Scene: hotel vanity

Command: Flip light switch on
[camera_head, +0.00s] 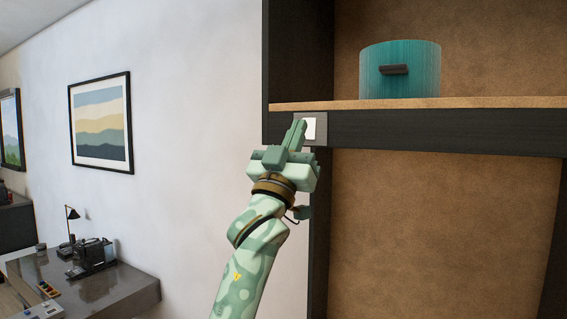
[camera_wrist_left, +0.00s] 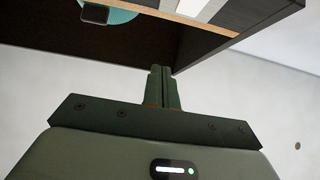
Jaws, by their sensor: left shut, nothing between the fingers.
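The light switch (camera_head: 310,129) is a white rocker on a grey plate, set on the dark shelf edge at the left end of the cabinet. My left gripper (camera_head: 298,128) is shut and empty, with its fingertips just left of the white rocker in the head view, overlapping the plate. I cannot tell whether the fingertips touch it. In the left wrist view the closed fingers (camera_wrist_left: 163,86) point up toward the dark cabinet. My right gripper is not in view.
A teal round basket (camera_head: 400,68) with a dark handle stands on the wooden shelf (camera_head: 480,102) above. A framed picture (camera_head: 101,123) hangs on the white wall at left. A desk (camera_head: 130,287) with a lamp and a dark machine stands at lower left.

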